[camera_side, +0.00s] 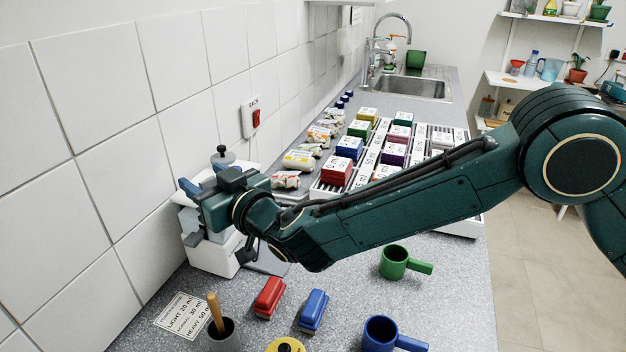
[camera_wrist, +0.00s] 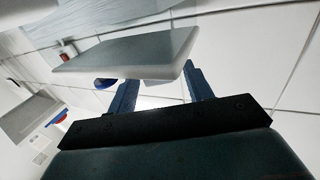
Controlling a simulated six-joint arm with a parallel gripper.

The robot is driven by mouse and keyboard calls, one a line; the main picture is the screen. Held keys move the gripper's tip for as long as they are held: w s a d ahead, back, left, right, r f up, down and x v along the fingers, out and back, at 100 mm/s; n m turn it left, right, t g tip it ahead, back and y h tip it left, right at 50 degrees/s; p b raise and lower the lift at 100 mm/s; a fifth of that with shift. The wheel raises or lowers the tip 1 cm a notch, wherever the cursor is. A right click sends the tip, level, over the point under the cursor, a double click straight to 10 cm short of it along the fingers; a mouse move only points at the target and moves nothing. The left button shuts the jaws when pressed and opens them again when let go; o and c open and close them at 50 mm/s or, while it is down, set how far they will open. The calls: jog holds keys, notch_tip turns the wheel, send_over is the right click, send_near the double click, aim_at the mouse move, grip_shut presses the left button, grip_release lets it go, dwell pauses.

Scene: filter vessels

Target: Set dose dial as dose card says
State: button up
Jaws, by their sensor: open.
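The dose card (camera_side: 183,315) lies on the counter at the lower left; it reads LIGHT 20 ml, a middle line that looks like 30 ml, and HEAVY 50 ml. A white dispenser-like device (camera_side: 212,258) stands against the tiled wall, largely behind my gripper. I cannot make out the dose dial or its setting. My gripper (camera_side: 188,213) is open, pointing left at the device. In the wrist view my gripper (camera_wrist: 158,74) has its fingers apart, with a grey, white-edged panel (camera_wrist: 130,52) just beyond them. A small blue round part (camera_wrist: 104,83) shows below the panel, partly hidden.
A grey cup with a wooden handle (camera_side: 223,335), a red block (camera_side: 269,297), a blue block (camera_side: 313,311), a green mug (camera_side: 394,262) and a blue mug (camera_side: 381,336) stand in front. Racks of coloured boxes (camera_side: 336,170) fill the counter behind my arm. A red switch (camera_side: 256,118) is on the wall.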

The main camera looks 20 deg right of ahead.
jog(key=shift+x, duration=1.1)
jog(key=c, duration=1)
